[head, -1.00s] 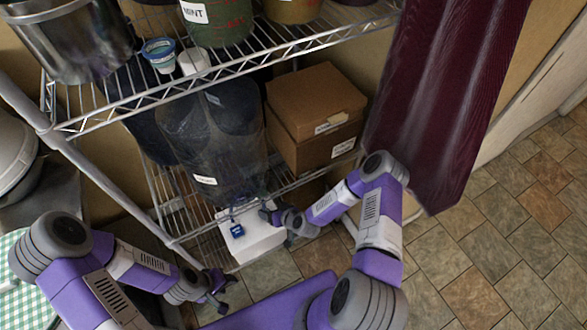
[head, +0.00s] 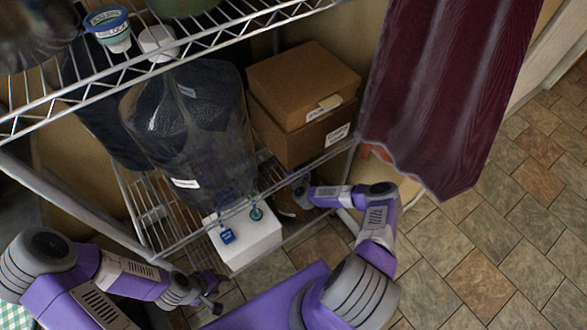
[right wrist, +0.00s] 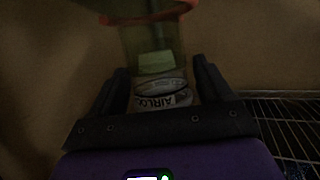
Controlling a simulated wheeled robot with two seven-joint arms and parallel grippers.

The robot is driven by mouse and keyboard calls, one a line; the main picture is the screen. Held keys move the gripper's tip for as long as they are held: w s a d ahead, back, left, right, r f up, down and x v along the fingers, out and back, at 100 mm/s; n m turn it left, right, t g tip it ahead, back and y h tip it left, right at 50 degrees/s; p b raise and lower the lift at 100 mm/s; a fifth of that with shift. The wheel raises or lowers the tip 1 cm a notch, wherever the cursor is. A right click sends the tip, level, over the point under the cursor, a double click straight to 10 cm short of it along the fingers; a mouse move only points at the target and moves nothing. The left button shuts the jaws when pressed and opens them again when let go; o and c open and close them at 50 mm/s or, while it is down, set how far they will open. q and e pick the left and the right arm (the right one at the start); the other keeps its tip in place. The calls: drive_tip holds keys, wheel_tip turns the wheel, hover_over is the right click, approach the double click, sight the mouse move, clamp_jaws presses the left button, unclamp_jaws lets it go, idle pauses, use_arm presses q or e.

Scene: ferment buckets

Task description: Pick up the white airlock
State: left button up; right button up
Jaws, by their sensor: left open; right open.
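In the right wrist view, a pale, banded object with a label reading "AIRLO…" (right wrist: 163,101) lies between the fingers of my right gripper (right wrist: 162,92). A greenish clear part and an orange rim show above it, in dim light. The fingers are apart, one on each side; I cannot tell whether they touch it. In the head view my right gripper (head: 298,190) is at the lower shelf below the cardboard boxes, and the airlock cannot be made out there. My left gripper (head: 212,294) is open and empty, low in front of the shelf.
A white box (head: 250,245) with small blue items sits on the lower shelf. Left of my right gripper stands a dark clear-wrapped container (head: 195,130). Cardboard boxes (head: 305,85) are above, a maroon curtain (head: 435,90) to the right. Open tiled floor (head: 500,250) lies right.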

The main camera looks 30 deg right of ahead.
drive_tip(key=shift+w+d+f, duration=0.1)
drive_tip(key=shift+w+f, duration=0.05)
drive_tip(key=shift+w, duration=0.3)
drive_tip(key=shift+c, duration=0.2)
drive_tip(key=c, duration=1)
